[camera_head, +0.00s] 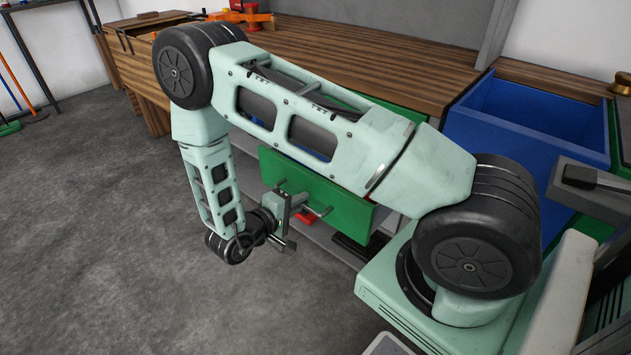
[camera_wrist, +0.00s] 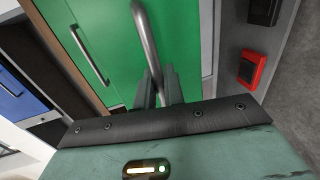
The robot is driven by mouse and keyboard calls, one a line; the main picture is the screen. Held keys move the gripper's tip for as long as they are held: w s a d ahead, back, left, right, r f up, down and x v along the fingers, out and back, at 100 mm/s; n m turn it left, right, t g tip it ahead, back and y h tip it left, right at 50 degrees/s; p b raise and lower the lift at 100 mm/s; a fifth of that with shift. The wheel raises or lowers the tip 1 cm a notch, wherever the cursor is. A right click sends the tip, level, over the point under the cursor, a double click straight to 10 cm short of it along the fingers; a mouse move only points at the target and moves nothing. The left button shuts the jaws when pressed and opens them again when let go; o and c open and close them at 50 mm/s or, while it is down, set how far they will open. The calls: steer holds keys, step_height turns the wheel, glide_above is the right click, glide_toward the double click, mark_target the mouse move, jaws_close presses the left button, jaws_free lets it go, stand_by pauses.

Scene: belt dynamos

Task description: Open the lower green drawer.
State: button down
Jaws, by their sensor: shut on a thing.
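The lower green drawer front (camera_head: 318,196) shows in the head view below my arm, under the wooden bench. It appears to stand out from the bench. My arm hides much of the space behind it, so I cannot tell how far. My gripper (camera_head: 302,205) is in front of it, shut on its bar handle. In the wrist view, my gripper's fingers (camera_wrist: 157,88) close around the grey handle (camera_wrist: 146,35) of the green front (camera_wrist: 185,35). Another handle (camera_wrist: 88,55) shows on green to the left.
A wooden workbench (camera_head: 370,55) is above, with an orange tool (camera_head: 240,18) at the back. A red item (camera_wrist: 251,69) sits beside the green front.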

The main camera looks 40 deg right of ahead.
steer(key=shift+f+p+v, duration=0.2)
steer(key=shift+v, duration=0.7)
steer(key=shift+f+p+v, duration=0.15)
steer(key=shift+p+v, duration=0.05)
steer(key=shift+v, duration=0.7)
steer(key=shift+a, duration=0.1)
steer(key=c, duration=1.6)
jaws_free()
steer(key=shift+a, duration=0.1)
steer(key=p+v, duration=0.1)
steer(key=v, duration=1.6)
steer(key=shift+w+a, duration=0.1)
steer(key=shift+w, duration=0.1)
